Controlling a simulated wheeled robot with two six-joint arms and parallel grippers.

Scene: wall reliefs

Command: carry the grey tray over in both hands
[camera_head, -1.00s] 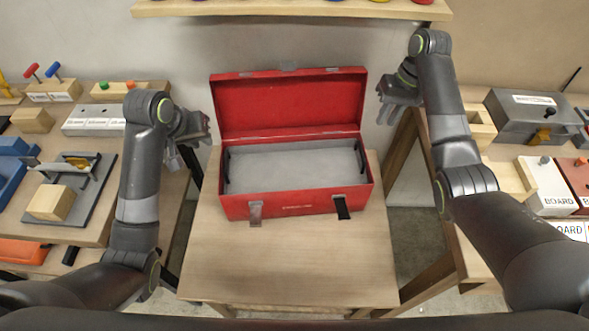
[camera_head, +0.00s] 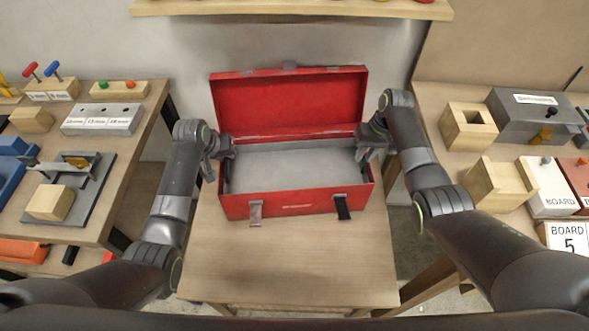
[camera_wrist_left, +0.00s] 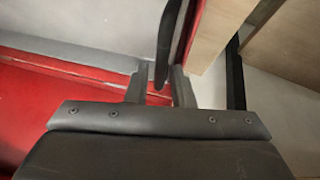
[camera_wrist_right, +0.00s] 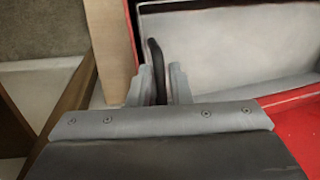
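The grey tray (camera_head: 292,168) lies inside the open red toolbox (camera_head: 300,203) on the small wooden table. It also shows in the left wrist view (camera_wrist_left: 80,25) and the right wrist view (camera_wrist_right: 225,45). My left gripper (camera_head: 219,158) is at the tray's left end, its fingers open on either side of a black handle (camera_wrist_left: 168,45). My right gripper (camera_head: 364,155) is at the right end, its fingers open on either side of the other black handle (camera_wrist_right: 156,65). I cannot tell whether the fingers touch the handles.
The toolbox lid (camera_head: 290,103) stands open behind the tray. The wooden table (camera_head: 290,260) is clear in front of the box. A left bench (camera_head: 110,160) holds blocks and tools; a right bench (camera_head: 455,105) holds wooden boxes and a grey case. A shelf (camera_head: 290,8) hangs above.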

